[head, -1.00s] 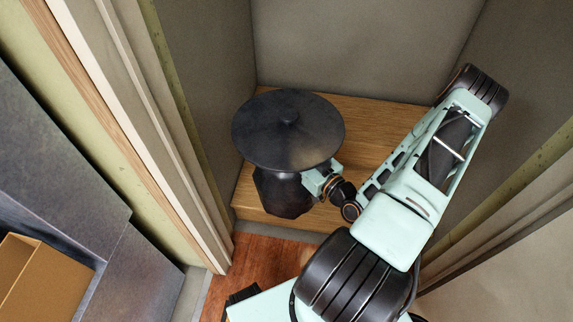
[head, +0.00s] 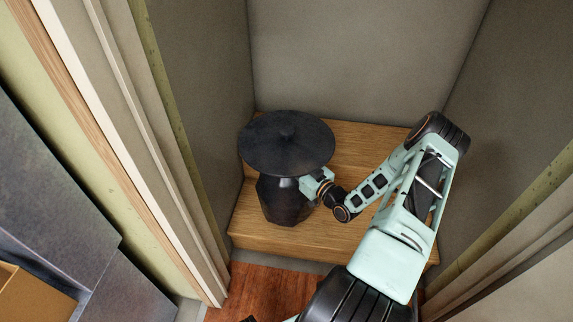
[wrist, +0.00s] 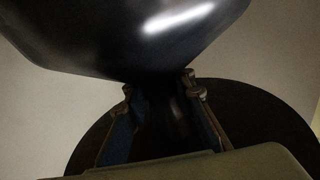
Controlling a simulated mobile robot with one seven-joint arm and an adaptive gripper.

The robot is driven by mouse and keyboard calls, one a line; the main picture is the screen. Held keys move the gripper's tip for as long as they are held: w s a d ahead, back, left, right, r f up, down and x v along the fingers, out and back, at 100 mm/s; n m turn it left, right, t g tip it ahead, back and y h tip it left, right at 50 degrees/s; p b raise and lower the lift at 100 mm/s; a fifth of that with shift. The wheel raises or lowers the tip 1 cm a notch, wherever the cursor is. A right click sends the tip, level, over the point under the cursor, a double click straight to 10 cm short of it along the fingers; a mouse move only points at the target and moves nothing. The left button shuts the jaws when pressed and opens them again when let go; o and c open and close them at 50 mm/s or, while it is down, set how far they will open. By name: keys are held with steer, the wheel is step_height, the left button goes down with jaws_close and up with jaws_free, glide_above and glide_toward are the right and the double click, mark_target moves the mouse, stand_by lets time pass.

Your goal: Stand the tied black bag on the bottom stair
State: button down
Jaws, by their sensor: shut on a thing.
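The tied black bag (head: 284,200) is upright over the bottom stair (head: 335,235), near its left side. It has a dark faceted body, a narrow neck and a wide flat disc-like top (head: 287,143). My gripper (head: 308,185) comes from the right, under the disc, and is shut on the bag's neck. In the wrist view the two fingers (wrist: 160,98) lie either side of the neck, with the glossy body above and the disc behind. The bag's underside is hidden, so I cannot tell whether it touches the tread.
The wooden stairs sit in a narrow recess between a left wall (head: 200,100) and a right wall (head: 500,110). Reddish wooden floor (head: 255,290) lies before them. A cardboard box (head: 35,297) is at the lower left. The bottom tread is bare right of the bag.

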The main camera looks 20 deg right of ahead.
steer(key=shift+w+d+f, duration=0.1)
steer(key=shift+w+f, duration=0.15)
steer(key=shift+w, duration=0.05)
steer(key=shift+f+b, duration=0.5)
steer(key=shift+f, duration=0.85)
steer(key=shift+f, duration=0.15)
steer(key=c, duration=1.6)
jaws_free()
steer(key=shift+s+f, duration=0.1)
steer(key=shift+s, duration=0.05)
